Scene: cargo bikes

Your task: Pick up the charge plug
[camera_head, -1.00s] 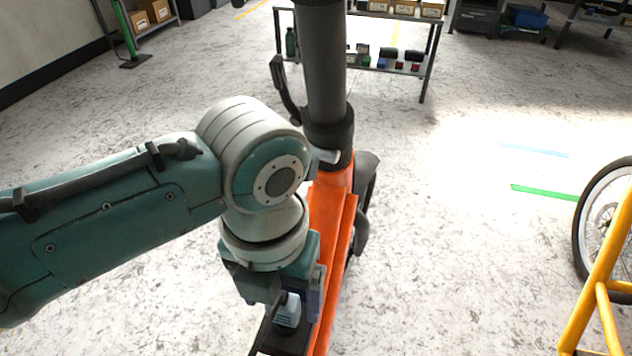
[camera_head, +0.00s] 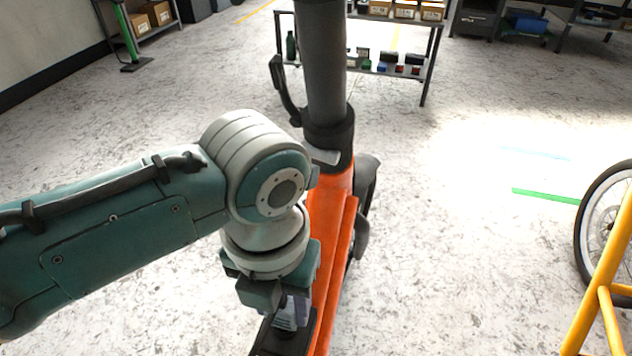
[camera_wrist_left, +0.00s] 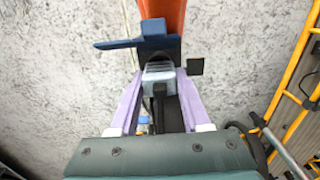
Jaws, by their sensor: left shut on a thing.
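The charge plug (camera_head: 285,321) is a small pale grey-blue ribbed block. It sits at a dark part beside the orange frame, low in the head view. In the left wrist view the plug (camera_wrist_left: 158,72) is between the lavender fingers, with a dark cable or stem running from it toward the palm. My left gripper (camera_wrist_left: 160,82) is shut on the plug from both sides; it also shows in the head view (camera_head: 292,312), partly hidden by my wrist. I cannot tell whether the plug is clear of the dark part. My right gripper is not in view.
The orange cargo bike frame (camera_head: 334,225) with a dark upright post (camera_head: 326,70) stands right beside my left arm. A yellow frame (camera_head: 603,265) and a wheel (camera_head: 606,215) are at the right. A shelf (camera_head: 395,70) stands behind. The floor between is clear.

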